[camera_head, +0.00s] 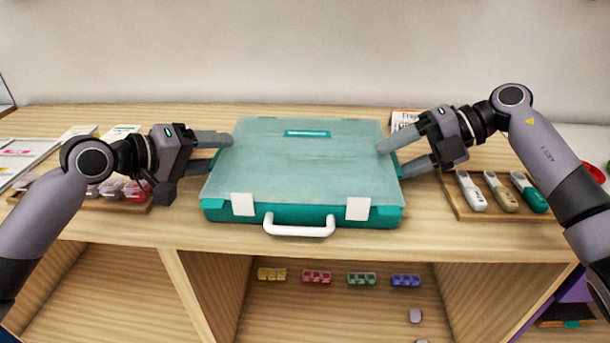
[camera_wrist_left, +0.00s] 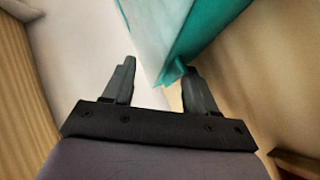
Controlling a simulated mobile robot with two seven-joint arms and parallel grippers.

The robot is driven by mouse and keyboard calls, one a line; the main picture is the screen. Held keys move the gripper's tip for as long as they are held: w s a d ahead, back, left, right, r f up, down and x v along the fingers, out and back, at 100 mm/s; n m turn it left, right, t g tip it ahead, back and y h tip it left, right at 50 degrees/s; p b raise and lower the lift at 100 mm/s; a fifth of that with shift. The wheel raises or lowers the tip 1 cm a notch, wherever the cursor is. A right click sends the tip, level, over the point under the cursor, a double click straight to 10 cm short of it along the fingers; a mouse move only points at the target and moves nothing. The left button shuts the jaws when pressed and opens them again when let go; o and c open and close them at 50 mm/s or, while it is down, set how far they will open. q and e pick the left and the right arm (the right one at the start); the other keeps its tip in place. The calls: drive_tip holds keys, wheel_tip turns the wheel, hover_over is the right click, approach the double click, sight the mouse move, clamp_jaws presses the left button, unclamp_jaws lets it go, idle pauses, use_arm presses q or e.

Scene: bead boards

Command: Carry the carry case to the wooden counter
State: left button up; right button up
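The carry case (camera_head: 300,165) is teal with a pale translucent lid, two white latches and a white front handle. It lies flat and closed on the wooden counter (camera_head: 300,245), handle toward the front edge. My left gripper (camera_head: 219,152) is at its left side with fingers spread, one above the other. The left wrist view shows the case (camera_wrist_left: 185,45) reaching between the tips of this gripper (camera_wrist_left: 162,80), close to one finger. My right gripper (camera_head: 392,160) is at the right side, fingers spread, the upper one over the lid edge. Firm contact cannot be told.
A wooden tray with several pen-like tools (camera_head: 503,193) lies to the right. Small lidded boxes (camera_head: 112,188) and a white board (camera_head: 25,155) lie to the left. Below the counter, a shelf holds small coloured bead boxes (camera_head: 316,277). A wall stands behind.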

use_arm(q)
drive_tip(key=shift+a+f, duration=0.1)
drive_tip(key=shift+a, duration=0.05)
use_arm(e)
drive_tip(key=shift+w+d, duration=0.1)
drive_tip(key=shift+d, duration=0.05)
use_arm(q)
drive_tip(key=shift+s+a, duration=0.1)
drive_tip(key=shift+a, duration=0.05)
drive_tip(key=v, duration=1.1)
drive_tip(key=shift+s, duration=0.1)
drive_tip(key=shift+a, duration=0.1)
use_arm(e)
drive_tip(key=v, duration=1.2)
